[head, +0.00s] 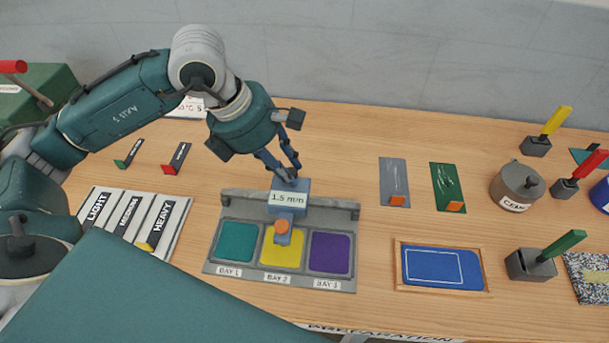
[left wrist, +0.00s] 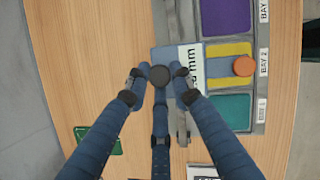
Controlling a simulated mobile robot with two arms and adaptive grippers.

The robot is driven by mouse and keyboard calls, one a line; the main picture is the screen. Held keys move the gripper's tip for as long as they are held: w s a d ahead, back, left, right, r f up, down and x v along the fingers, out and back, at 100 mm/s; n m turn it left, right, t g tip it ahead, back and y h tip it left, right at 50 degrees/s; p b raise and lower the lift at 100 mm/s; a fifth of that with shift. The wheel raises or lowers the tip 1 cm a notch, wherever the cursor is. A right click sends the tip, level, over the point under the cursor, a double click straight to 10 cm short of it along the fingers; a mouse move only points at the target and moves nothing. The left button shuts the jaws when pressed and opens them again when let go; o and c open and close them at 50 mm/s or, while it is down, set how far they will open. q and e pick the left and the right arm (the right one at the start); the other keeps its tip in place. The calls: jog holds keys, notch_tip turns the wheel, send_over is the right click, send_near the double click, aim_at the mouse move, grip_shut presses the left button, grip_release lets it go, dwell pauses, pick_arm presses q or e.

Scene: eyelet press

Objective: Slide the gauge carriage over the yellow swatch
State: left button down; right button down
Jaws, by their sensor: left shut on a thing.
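The gauge carriage (head: 288,197) is a blue-grey block with a "1.5 mm" label and an orange tip (head: 283,227). It sits on the rail of a grey gauge base (head: 215,262). Its arm and tip lie over the yellow swatch (head: 281,254) in Bay 2, hiding part of it. The teal swatch (head: 236,242) is in Bay 1, the purple swatch (head: 330,252) in Bay 3. My left gripper (head: 291,176) is shut on the carriage's dark knob (left wrist: 160,76), above the carriage. In the left wrist view the orange tip (left wrist: 243,66) is over the yellow swatch (left wrist: 225,50). My right gripper is not seen.
A rack labelled LIGHT, MEDIUM, HEAVY (head: 183,222) stands left of the base. A framed blue panel (head: 440,267), a grey pot (head: 516,187) and several colour-handled tools are to the right. A teal surface (head: 130,300) covers the lower left.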

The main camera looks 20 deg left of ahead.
pick_arm(q)
jog(key=shift+a+r, duration=0.1)
jog(key=shift+a, duration=0.3)
jog(key=shift+d, duration=0.15)
jog(key=shift+w+d, duration=0.1)
jog(key=shift+d, duration=0.1)
jog(key=c, duration=1.6)
grip_release()
jog(key=shift+o, duration=0.4)
jog(key=shift+a, duration=0.1)
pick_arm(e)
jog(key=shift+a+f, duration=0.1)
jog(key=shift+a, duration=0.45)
pick_arm(q)
jog(key=v, duration=1.2)
